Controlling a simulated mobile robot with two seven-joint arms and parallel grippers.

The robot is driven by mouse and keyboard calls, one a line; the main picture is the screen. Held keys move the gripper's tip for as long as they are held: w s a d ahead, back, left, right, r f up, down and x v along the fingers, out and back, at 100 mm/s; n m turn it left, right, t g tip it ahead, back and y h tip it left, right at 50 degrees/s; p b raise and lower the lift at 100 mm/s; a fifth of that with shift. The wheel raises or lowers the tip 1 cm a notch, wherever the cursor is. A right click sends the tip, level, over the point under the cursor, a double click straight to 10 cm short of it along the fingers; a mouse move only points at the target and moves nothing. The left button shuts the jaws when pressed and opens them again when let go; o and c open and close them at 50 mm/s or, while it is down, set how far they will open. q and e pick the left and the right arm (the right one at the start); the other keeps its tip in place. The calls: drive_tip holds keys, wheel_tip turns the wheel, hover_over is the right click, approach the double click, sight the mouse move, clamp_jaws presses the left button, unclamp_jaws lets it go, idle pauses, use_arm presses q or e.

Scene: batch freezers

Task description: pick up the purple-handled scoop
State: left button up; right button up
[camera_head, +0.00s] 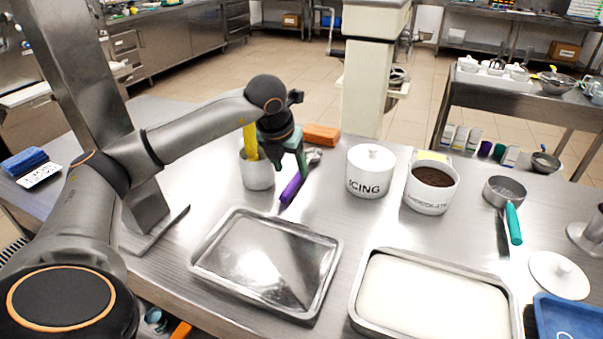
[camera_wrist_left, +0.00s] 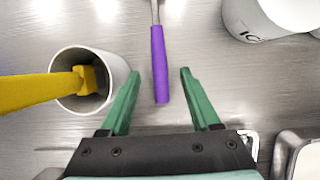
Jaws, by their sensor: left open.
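The purple-handled scoop (camera_head: 291,189) lies on the steel table, its metal end pointing away toward the back. In the left wrist view its purple handle (camera_wrist_left: 159,66) lies between and just ahead of the fingertips, with the metal shaft running up out of the top of the frame. My left gripper (camera_head: 290,168) is open over the scoop, with green fingers. In the left wrist view the gripper (camera_wrist_left: 158,80) has a finger on each side of the handle, and neither finger seems to touch it. My right gripper is not in view.
A white cup (camera_wrist_left: 110,92) with a yellow-handled tool (camera_wrist_left: 40,92) stands close left of the fingers. The icing jar (camera_head: 369,173) is to the right. An empty metal tray (camera_head: 205,262) lies in front.

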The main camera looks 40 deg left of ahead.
sight(294, 179)
use_arm(q)
drive_tip(key=x, duration=0.4)
drive_tip(key=shift+w+a+f, duration=0.15)
drive_tip(key=shift+w+f, duration=0.05)
drive_tip(key=shift+w, duration=0.1)
drive_tip(key=shift+w+f, duration=0.1)
drive_tip(key=shift+f, duration=0.15)
drive_tip(key=shift+f, duration=0.2)
drive_tip(key=shift+c, duration=0.3)
clamp_jaws()
